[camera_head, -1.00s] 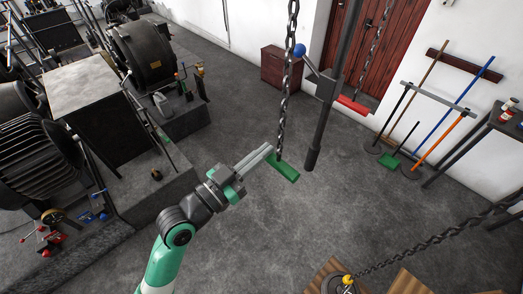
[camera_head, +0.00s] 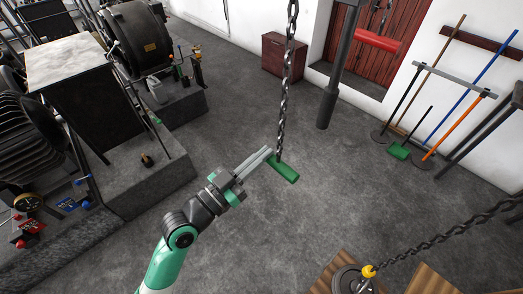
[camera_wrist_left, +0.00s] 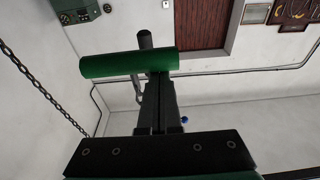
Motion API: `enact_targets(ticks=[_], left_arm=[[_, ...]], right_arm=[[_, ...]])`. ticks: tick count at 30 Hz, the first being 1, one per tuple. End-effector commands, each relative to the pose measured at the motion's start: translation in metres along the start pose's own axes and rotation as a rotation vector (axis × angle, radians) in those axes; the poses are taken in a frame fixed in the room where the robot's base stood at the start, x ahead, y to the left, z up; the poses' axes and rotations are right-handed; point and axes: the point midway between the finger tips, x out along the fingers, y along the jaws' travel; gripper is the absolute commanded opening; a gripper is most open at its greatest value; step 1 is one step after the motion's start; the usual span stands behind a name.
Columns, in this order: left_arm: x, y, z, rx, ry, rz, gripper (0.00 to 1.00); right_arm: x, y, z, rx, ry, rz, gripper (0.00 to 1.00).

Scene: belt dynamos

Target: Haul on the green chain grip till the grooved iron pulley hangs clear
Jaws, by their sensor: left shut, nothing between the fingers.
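The green chain grip (camera_head: 283,168) is a short green bar at the lower end of a dark hanging chain (camera_head: 284,95). My left gripper (camera_head: 268,152) is shut, its fingertips right at the bar with nothing between them. In the left wrist view the green grip (camera_wrist_left: 128,64) lies crosswise at the tips of my shut fingers (camera_wrist_left: 157,98); I cannot tell whether they touch. A grey round wheel (camera_head: 347,281), apparently the grooved iron pulley, sits at wooden boards by a yellow piece (camera_head: 369,271) on a slanting chain. The bottom edge cuts it off. My right gripper is not in view.
Dark machines (camera_head: 140,40) and a stone-topped block (camera_head: 66,60) fill the left. Brooms (camera_head: 440,125) lean at the right wall. The middle floor is clear.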

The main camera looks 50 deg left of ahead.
Motion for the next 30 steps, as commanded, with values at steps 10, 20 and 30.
enact_targets(ticks=[10, 20, 30], left_arm=[[-0.010, 0.001, 0.070, -0.004, -0.056, 0.004, 0.00], [-0.010, 0.002, 0.069, -0.006, -0.054, 0.006, 0.00], [-0.002, 0.003, 0.044, -0.006, -0.049, 0.010, 0.00]], right_arm=[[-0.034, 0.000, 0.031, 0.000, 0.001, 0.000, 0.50], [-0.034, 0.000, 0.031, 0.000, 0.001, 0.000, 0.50], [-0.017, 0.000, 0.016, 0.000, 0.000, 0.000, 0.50]])
